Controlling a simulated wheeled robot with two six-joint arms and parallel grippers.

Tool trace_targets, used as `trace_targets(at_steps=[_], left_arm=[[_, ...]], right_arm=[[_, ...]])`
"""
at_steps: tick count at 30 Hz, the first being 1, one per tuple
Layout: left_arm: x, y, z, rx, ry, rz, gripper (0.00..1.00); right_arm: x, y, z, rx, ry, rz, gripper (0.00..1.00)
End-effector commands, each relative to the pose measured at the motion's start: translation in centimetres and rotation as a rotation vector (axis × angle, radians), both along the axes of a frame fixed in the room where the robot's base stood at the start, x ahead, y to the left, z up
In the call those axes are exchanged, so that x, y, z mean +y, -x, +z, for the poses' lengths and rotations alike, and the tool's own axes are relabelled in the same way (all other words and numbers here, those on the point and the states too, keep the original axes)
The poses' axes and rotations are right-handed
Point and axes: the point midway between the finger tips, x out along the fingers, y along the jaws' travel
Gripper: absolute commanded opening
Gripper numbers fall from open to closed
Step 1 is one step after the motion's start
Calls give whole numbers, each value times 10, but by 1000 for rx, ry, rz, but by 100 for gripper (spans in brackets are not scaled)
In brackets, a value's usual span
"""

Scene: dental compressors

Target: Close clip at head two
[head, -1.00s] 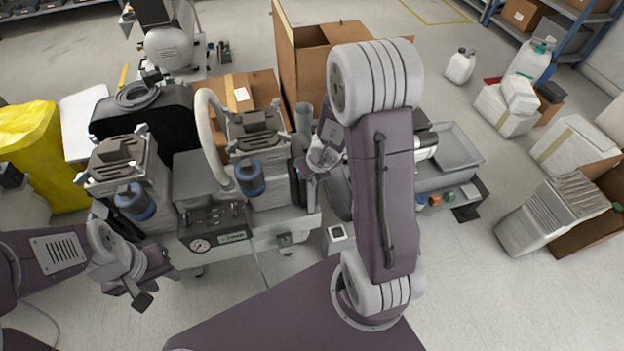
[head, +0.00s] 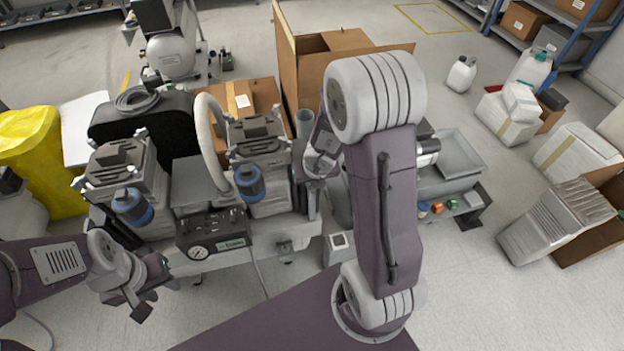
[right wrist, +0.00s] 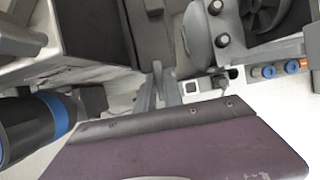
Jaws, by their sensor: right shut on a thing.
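Two compressor heads stand side by side in the head view, a left one (head: 125,170) and a right one (head: 258,142), each with a blue-banded cylinder below its front. I cannot read which is numbered two. My right gripper (head: 312,206) points down close beside the right head's right side, partly behind my own arm. In the right wrist view its narrow fingers (right wrist: 158,88) are together at a grey upright part, which looks like the clip; the grip itself is too small to see clearly. My left gripper (head: 153,296) is open and empty, low in front of the left head.
A black gauge panel (head: 213,236) sits low between the heads. A curved pale hose (head: 204,125) rises between them. An open carton (head: 318,62) stands behind. A grey tray (head: 460,155) is to the right.

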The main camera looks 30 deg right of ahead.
Motion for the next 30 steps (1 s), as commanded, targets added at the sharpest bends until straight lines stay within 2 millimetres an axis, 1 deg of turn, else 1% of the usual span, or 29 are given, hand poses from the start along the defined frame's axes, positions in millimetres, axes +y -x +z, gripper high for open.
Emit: trace_targets(at_steps=[1, 2, 3, 10, 12, 14, 18, 22, 25, 30], left_arm=[[0, 0, 0, 0, 0, 0, 36], [0, 0, 0, 0, 0, 0, 36], [0, 0, 0, 0, 0, 0, 36], [0, 0, 0, 0, 0, 0, 36], [0, 0, 3, 0, 0, 0, 36], [0, 0, 10, 0, 0, 0, 36], [0, 0, 38, 0, 0, 0, 36], [0, 0, 58, 0, 0, 0, 36], [0, 0, 67, 0, 0, 0, 36], [0, 0, 69, 0, 0, 0, 36]], right_arm=[[0, -2, 1, -4, 0, -1, 20], [0, -1, 1, -4, 0, -1, 28], [0, -1, 1, -4, 0, -1, 34], [0, -1, 1, -2, 0, 0, 34], [0, 0, 4, -2, 0, 0, 34], [1, 2, 12, -3, 0, 1, 34], [4, 13, 46, -4, 0, 0, 34], [6, 23, 71, -3, 0, 0, 34], [8, 29, 82, -3, 0, 0, 34], [9, 33, 86, -3, 0, 0, 34]])
